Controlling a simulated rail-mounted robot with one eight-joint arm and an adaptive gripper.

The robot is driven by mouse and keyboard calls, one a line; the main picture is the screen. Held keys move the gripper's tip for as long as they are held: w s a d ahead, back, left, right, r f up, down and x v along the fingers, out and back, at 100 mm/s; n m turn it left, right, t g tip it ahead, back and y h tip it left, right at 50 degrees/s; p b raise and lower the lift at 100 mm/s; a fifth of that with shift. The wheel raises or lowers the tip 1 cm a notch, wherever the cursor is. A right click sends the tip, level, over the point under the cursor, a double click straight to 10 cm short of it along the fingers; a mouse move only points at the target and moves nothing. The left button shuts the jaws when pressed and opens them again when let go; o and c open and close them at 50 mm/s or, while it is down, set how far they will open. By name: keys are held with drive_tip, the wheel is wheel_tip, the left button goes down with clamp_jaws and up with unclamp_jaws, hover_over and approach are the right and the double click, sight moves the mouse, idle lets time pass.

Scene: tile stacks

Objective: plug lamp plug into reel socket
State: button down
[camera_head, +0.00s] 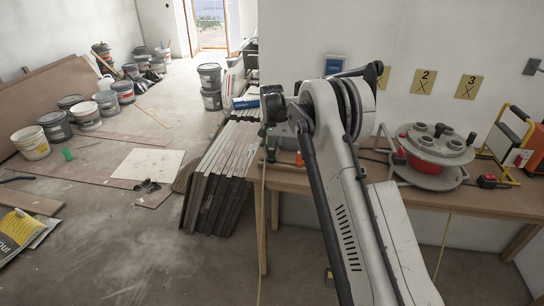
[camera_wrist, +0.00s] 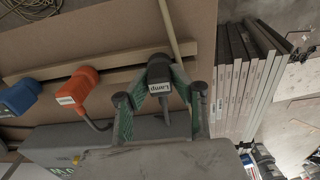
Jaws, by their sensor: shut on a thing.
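The lamp plug (camera_wrist: 159,73) is black with a white label reading "Lamp" in the wrist view. My gripper (camera_wrist: 161,92) has its green fingers closed on both sides of it. The plug lies over a wooden strip on the bench, and I cannot tell whether it touches the strip. The cable reel (camera_head: 437,148) stands on the bench at the right in the head view, with a red drum and a grey top bearing several dark round parts, perhaps sockets.
An orange plug (camera_wrist: 78,91) and a blue plug (camera_wrist: 20,97) lie left of the lamp plug on the wooden strip (camera_wrist: 115,62). Dark panels (camera_head: 215,170) lean left of the bench (camera_head: 480,198). A yellow-framed orange device (camera_head: 520,140) stands right of the reel.

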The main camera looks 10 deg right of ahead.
drive_tip(key=shift+r+p, duration=0.75)
drive_tip(key=shift+r, duration=1.75)
